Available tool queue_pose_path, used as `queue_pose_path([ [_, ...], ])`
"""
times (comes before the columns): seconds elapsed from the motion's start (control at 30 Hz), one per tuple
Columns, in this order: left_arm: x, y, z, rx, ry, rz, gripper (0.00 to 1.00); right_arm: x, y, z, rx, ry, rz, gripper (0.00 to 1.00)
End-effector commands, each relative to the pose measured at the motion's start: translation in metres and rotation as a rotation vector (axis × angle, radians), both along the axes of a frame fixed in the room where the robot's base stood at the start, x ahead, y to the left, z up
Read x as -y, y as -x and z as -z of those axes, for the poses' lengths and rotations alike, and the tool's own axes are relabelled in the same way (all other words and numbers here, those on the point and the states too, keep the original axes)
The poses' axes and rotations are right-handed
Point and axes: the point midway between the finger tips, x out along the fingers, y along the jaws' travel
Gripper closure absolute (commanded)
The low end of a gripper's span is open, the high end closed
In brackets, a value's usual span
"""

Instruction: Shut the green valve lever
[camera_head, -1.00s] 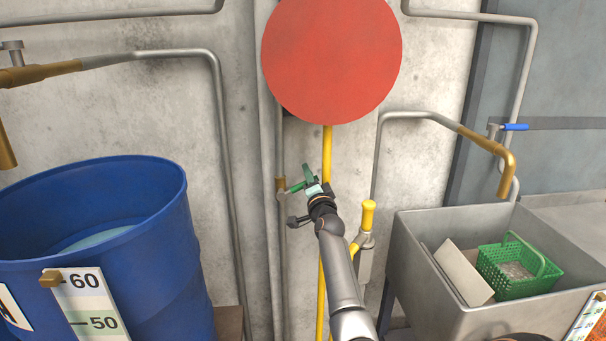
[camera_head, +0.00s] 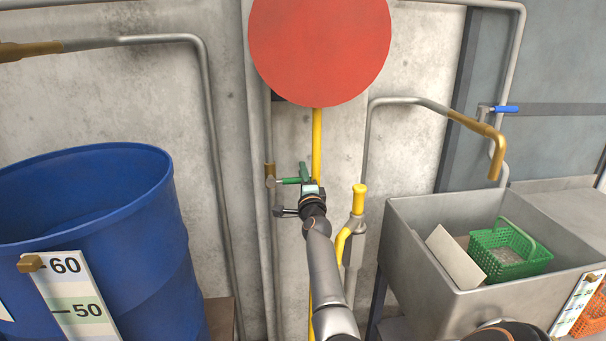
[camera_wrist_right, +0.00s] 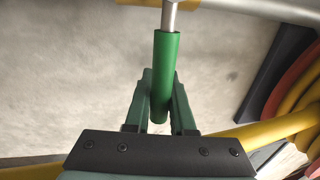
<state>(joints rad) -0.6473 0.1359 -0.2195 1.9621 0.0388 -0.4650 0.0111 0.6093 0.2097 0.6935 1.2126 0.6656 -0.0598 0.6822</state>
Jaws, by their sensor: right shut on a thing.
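The green valve lever (camera_head: 290,181) sits on a thin grey pipe on the wall, left of the yellow pipe. It sticks out to the right, roughly level in the head view. My right gripper (camera_head: 305,178) is at the lever's free end. In the right wrist view the lever's green sleeve (camera_wrist_right: 166,75) lies between the two green fingers of my right gripper (camera_wrist_right: 162,88), which are shut on it. A silver stem joins the sleeve to the valve at the top of that view. My left gripper is not in view.
A big red disc (camera_head: 320,45) hangs above the lever. A yellow-handled fitting (camera_head: 359,200) stands close to the right of my arm. A blue barrel (camera_head: 90,235) is at left. A grey sink (camera_head: 430,285) with a green basket (camera_head: 505,250) is at right.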

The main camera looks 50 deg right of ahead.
Motion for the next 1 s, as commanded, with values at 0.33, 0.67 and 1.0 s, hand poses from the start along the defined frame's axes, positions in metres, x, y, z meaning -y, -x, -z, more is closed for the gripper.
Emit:
queue_pose_path([
  [0.33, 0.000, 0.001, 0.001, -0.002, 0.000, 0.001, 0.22, -0.001, -0.001, 0.003, 0.001, -0.011, -0.004, 0.71],
  [0.67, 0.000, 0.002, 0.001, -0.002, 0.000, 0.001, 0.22, -0.001, 0.000, 0.002, 0.001, -0.006, -0.002, 0.48],
  [1.0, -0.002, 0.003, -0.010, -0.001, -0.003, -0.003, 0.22, -0.011, 0.011, 0.002, -0.001, -0.005, -0.002, 0.48],
])
